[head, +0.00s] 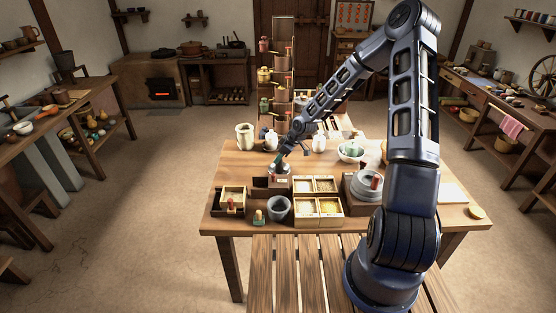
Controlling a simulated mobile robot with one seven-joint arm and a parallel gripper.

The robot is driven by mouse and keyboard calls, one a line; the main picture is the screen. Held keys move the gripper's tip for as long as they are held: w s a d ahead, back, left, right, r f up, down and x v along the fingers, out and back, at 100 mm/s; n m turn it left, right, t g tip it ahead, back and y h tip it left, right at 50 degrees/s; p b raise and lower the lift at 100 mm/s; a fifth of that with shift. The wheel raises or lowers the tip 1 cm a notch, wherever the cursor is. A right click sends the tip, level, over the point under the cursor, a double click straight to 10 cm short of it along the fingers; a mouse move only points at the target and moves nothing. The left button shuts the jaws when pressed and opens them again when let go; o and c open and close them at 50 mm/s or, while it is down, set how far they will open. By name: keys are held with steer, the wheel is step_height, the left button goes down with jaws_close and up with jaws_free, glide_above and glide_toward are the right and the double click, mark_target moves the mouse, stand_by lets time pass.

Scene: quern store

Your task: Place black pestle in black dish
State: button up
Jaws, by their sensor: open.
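My gripper (281,162) is above the left middle part of the wooden table, close over a small round grey vessel (280,170). The gripper is small in this view, and I cannot tell whether it touches the vessel. A dark grey mortar-like bowl (278,208) stands near the table's front edge. A low black tray (229,211) with a wooden box in it is at the front left. I cannot make out a black pestle with certainty, nor tell which vessel is the black dish.
A divided wooden box (318,201) of grains stands right of the bowl. A round grey quern (366,187) is farther right. Pale jars (245,137) stand at the back. The table's left rear is fairly clear.

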steer(key=v, duration=0.9)
steer(key=shift+s+r, duration=0.1)
steer(key=s+d+r+m+t+h, duration=0.1)
steer(key=s+d+r+m+h, duration=0.2)
steer(key=s+d+r, duration=0.5)
steer(key=s+d+r+m+h, duration=0.45)
steer(key=d+r, duration=0.35)
steer(key=r, duration=0.3)
steer(key=s+d+r+m, duration=0.2)
steer(key=s+r, duration=0.1)
steer(key=s, duration=0.4)
steer(key=s+d+r+m+t+y, duration=0.1)
steer(key=s+d+r+m, duration=0.1)
steer(key=s+r, duration=0.2)
steer(key=s+d+r+m+y, duration=0.1)
steer(key=s+d+r+m, duration=0.1)
steer(key=s, duration=0.8)
steer(key=shift+d+r, duration=0.15)
steer(key=shift+r, duration=0.75)
